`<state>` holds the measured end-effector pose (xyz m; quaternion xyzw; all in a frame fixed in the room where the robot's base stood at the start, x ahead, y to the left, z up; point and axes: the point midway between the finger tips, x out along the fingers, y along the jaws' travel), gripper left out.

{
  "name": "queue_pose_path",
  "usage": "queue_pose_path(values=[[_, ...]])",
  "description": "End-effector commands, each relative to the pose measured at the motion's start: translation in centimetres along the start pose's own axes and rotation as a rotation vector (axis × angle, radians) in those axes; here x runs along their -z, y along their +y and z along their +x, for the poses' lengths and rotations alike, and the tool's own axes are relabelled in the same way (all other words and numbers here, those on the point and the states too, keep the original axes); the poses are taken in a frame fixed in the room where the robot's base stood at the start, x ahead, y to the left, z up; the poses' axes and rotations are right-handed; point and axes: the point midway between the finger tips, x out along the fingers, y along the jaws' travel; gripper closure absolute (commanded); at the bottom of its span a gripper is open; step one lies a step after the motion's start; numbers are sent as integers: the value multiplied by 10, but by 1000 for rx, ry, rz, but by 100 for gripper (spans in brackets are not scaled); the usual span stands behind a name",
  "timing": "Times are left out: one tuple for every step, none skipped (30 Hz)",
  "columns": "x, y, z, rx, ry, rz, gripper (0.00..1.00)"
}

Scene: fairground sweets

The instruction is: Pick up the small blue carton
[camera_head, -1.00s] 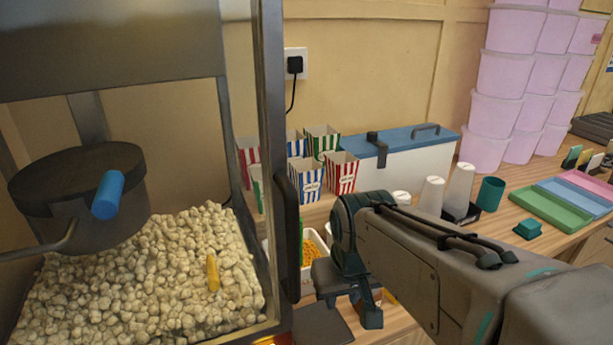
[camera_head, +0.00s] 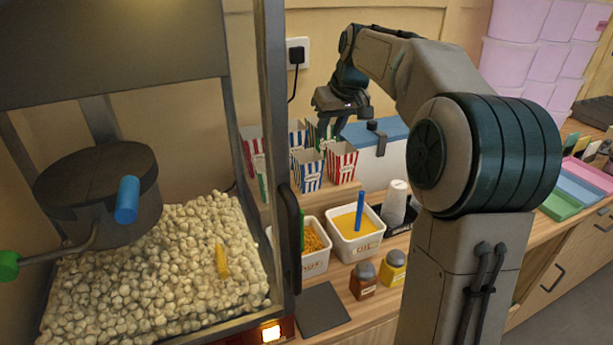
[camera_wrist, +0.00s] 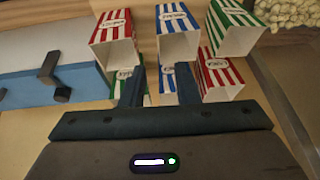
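Two blue-and-white striped cartons stand among the striped cartons by the wall. The front blue carton (camera_head: 308,171) also shows in the wrist view (camera_wrist: 177,22). The back blue carton (camera_head: 297,136) shows in the wrist view low between the fingers (camera_wrist: 167,84), partly hidden by them. My gripper (camera_head: 331,130) is open and empty, pointing down above the back row. In the wrist view, its fingers (camera_wrist: 160,72) lie either side of the back blue carton in the picture; contact is not visible.
Red cartons (camera_head: 342,162) and green cartons (camera_wrist: 236,28) stand close around the blue ones. A white box with a blue lid (camera_head: 378,132) is to the right. The popcorn machine (camera_head: 275,150) stands left. Food tubs (camera_head: 355,243) and bottles (camera_head: 362,278) are in front.

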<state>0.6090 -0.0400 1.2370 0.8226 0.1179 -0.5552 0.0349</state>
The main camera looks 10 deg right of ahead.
Motion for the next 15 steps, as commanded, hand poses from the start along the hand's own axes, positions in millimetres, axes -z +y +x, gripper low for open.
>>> queue_pose_path(values=[[1, 1, 5, 2, -1, 0, 72], [1, 1, 9, 3, -2, 0, 72], [1, 1, 16, 4, -3, -1, 72], [0, 1, 22, 4, -4, -1, 72], [0, 0, 28, 4, -4, -1, 72], [0, 0, 36, 5, -4, -1, 72], [0, 0, 42, 5, -3, -2, 72], [0, 0, 49, 5, -4, -2, 72], [0, 0, 56, 4, -3, -2, 72], [0, 0, 61, 4, -4, -2, 72], [0, 0, 66, 3, -2, -2, 72], [0, 0, 71, 3, -3, -1, 72], [0, 0, 75, 3, -2, -1, 72], [0, 0, 78, 3, -1, -1, 72], [0, 0, 80, 2, -1, -1, 72]])
